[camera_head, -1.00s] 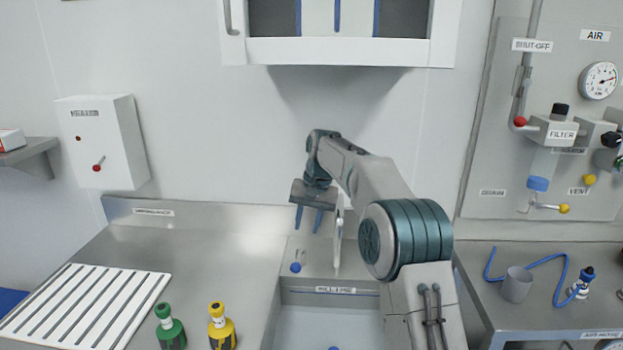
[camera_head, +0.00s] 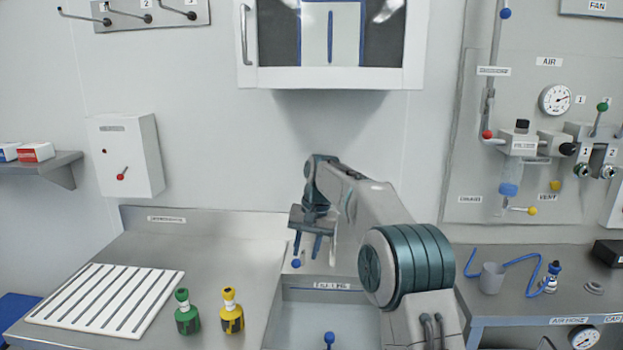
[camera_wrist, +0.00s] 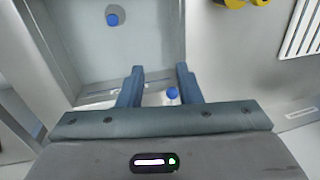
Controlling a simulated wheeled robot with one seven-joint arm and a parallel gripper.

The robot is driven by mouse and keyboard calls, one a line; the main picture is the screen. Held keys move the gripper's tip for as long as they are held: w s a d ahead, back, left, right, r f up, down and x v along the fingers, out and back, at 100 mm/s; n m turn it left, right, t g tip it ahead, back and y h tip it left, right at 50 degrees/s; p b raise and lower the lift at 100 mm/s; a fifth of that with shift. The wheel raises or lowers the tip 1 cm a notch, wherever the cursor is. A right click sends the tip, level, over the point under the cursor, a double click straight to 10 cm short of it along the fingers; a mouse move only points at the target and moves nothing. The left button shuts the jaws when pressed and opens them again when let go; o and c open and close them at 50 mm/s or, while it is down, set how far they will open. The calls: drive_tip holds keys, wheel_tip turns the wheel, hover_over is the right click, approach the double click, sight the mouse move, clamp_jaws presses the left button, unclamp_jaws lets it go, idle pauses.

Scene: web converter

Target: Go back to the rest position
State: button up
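My gripper (camera_head: 308,246) hangs pointing down from the folded arm, above the back rim of the sink (camera_head: 290,293). Its two blue-grey fingers are apart, with nothing held between them in either view. In the wrist view my gripper (camera_wrist: 157,85) shows the two open fingers over the sink's back ledge. A small blue ball-topped part (camera_head: 296,264) stands below and a little left of the fingers in the head view. It also shows in the wrist view (camera_wrist: 172,93), lying between the fingers in the picture but apparently beyond them.
A green bottle (camera_head: 187,318) and a yellow bottle (camera_head: 231,318) stand left of the sink, beside a white slotted board (camera_head: 108,300). A wall cabinet (camera_head: 330,77) hangs above the arm. A grey cup (camera_head: 492,278) and blue hose (camera_head: 530,272) lie on the right bench.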

drive_tip(key=s+d+r+t+h, duration=0.1)
drive_tip(key=s+d+r, duration=0.2)
drive_tip(key=s+d, duration=0.35)
drive_tip(key=s+d+r+t, duration=0.1)
drive_tip(key=s+d+r, duration=0.15)
drive_tip(key=s, duration=0.75)
drive_tip(key=s+d+f, duration=0.3)
drive_tip(key=s+f, duration=0.1)
drive_tip(key=s, duration=0.6)
drive_tip(key=s+d+f+n+t+h, duration=0.1)
drive_tip(key=s+d+f, duration=0.3)
drive_tip(key=s, duration=0.7)
drive_tip(key=shift+d+f, duration=0.15)
